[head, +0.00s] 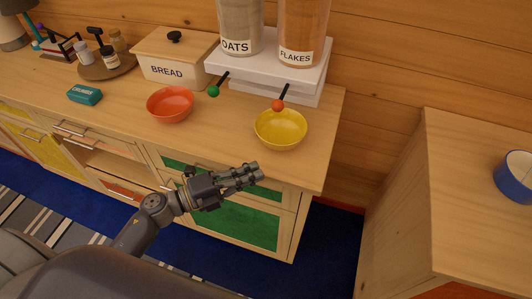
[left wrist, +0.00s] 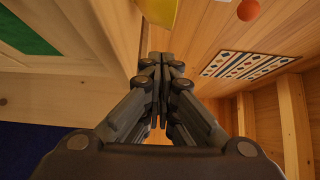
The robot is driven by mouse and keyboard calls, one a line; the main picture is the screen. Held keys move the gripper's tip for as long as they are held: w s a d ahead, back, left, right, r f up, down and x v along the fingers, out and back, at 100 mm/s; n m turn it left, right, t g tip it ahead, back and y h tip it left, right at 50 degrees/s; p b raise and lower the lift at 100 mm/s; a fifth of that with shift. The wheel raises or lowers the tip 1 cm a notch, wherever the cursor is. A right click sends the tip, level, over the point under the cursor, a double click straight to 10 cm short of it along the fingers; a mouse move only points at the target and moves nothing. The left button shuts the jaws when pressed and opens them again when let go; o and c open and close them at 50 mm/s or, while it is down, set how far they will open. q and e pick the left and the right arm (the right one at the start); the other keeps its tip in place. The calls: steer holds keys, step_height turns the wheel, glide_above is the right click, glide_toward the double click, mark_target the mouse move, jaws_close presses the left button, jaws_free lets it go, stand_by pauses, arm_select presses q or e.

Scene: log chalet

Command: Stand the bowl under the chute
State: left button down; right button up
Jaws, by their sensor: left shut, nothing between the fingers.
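A yellow bowl (head: 281,130) stands upright on the counter, in front of the FLAKES dispenser (head: 303,35), whose orange-knobbed lever (head: 279,104) shows over its back rim. An orange-red bowl (head: 170,104) stands upright further left, left of the OATS dispenser's green-knobbed lever (head: 214,91). The chute outlets cannot be made out. My left gripper (head: 256,173) is shut and empty by the counter's front edge, nearer to me than the yellow bowl and apart from it. In the left wrist view the shut fingers (left wrist: 160,60) point toward the yellow bowl (left wrist: 158,9). My right gripper is out of view.
A white stand (head: 262,77) carries the dispensers. A bread box (head: 170,58), a teal packet (head: 85,95) and a round tray (head: 92,72) with jars are further left. A blue-and-white bowl (head: 514,179) stands on a separate right-hand cabinet. Bare counter lies right of the yellow bowl.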

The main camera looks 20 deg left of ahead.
mark_target(277, 139)
arm_select(q)
steer(key=w, duration=0.1)
steer(key=w+d, duration=0.1)
steer(key=w, duration=0.1)
steer(key=w+d+p, duration=0.1)
steer(key=shift+w+d+r, duration=0.1)
steer(key=shift+w, duration=0.85)
steer(key=w+b, duration=0.1)
steer(key=w, duration=0.3)
steer(key=w+b, duration=0.2)
steer(key=w, duration=0.3)
steer(key=shift+w+d+f, duration=0.15)
steer(key=shift+w+f, duration=0.05)
steer(key=shift+w, duration=0.05)
steer(key=shift+w+r, duration=0.1)
steer(key=shift+w, duration=0.35)
steer(key=shift+s, duration=0.15)
